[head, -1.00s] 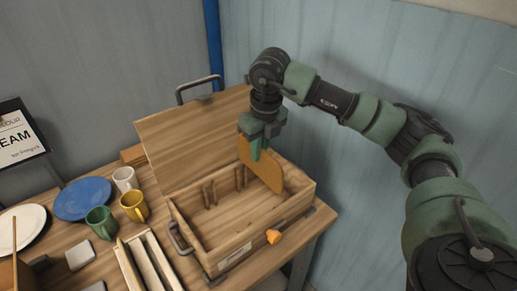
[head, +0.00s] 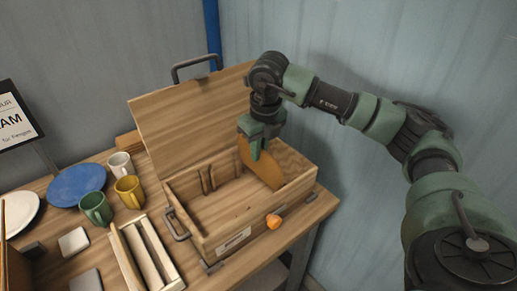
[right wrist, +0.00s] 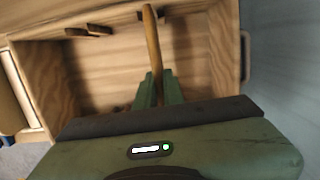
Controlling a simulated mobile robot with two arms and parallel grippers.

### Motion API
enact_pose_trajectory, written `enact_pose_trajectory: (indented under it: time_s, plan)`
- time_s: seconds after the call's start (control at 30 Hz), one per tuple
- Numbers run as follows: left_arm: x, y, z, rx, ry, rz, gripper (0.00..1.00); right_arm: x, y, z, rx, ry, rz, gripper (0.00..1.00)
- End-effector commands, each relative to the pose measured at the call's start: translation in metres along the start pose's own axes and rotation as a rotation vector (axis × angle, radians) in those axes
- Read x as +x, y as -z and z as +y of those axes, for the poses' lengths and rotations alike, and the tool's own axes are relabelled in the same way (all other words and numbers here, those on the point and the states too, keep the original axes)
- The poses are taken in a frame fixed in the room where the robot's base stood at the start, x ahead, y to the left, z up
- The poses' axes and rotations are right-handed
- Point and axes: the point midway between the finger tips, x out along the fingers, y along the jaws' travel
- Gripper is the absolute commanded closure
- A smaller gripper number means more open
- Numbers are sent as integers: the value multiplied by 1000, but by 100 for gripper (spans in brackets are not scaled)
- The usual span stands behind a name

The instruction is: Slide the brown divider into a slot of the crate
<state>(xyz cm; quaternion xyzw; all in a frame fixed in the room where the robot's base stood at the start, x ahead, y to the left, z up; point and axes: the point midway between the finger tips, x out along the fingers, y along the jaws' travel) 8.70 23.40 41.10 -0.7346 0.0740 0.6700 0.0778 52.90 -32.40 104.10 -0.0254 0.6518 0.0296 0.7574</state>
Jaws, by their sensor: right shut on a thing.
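The brown divider (head: 262,170) is a thin, rounded board held upright in my right gripper (head: 257,148), which is shut on its upper part. Its lower part reaches into the open wooden crate (head: 250,226), toward the right end. In the right wrist view the divider (right wrist: 152,40) stands out beyond the closed fingers (right wrist: 158,88), with its far end beside slot rails (right wrist: 150,15) on the crate wall. Whether it sits between those rails is unclear. Another pair of rails (head: 207,178) shows free on the back wall. My left gripper is not in view.
The crate's lid (head: 190,115) stands open behind it. Left of the crate are mugs (head: 129,190), a blue plate (head: 77,186) and a narrow wooden rack (head: 148,255). An orange knob (head: 273,222) is on the crate's front. A blue-grey wall is at right.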

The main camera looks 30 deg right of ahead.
Motion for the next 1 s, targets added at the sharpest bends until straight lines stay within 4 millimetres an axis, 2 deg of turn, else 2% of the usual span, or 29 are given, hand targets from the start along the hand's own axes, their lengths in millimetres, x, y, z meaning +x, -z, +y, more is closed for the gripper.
enact_pose_trajectory:
  time_s: [1.0]
  plan:
    - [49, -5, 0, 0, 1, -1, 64, 62, 9, 0, 0, 0, -1, 100]
